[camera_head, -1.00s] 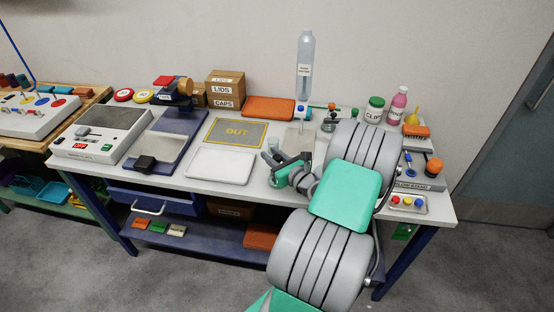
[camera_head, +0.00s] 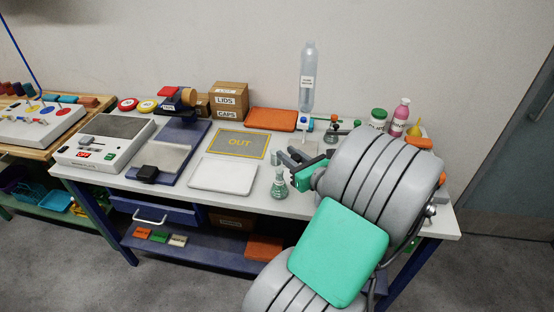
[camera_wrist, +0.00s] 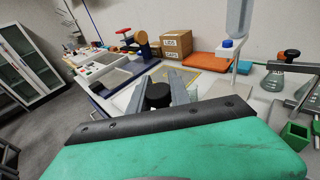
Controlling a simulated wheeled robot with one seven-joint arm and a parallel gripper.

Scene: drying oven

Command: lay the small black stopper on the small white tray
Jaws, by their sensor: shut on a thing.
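My gripper (camera_head: 288,160) is raised above the bench, to the upper right of a small conical flask (camera_head: 279,187) with greenish liquid and an open neck. In the wrist view its two grey fingers (camera_wrist: 165,92) are shut on the small black stopper (camera_wrist: 158,95), which is held between them. The stopper is hard to make out in the head view. The small white tray (camera_head: 224,175) lies flat and empty near the bench's front edge, to the left of the flask and my gripper. In the wrist view part of it shows behind the fingers.
A grey mat marked OUT (camera_head: 239,143) lies behind the tray. A blue-based device with a black block (camera_head: 147,174) stands left. An orange tray (camera_head: 271,119), bottles and another flask (camera_head: 329,127) stand at the back. The space above the white tray is clear.

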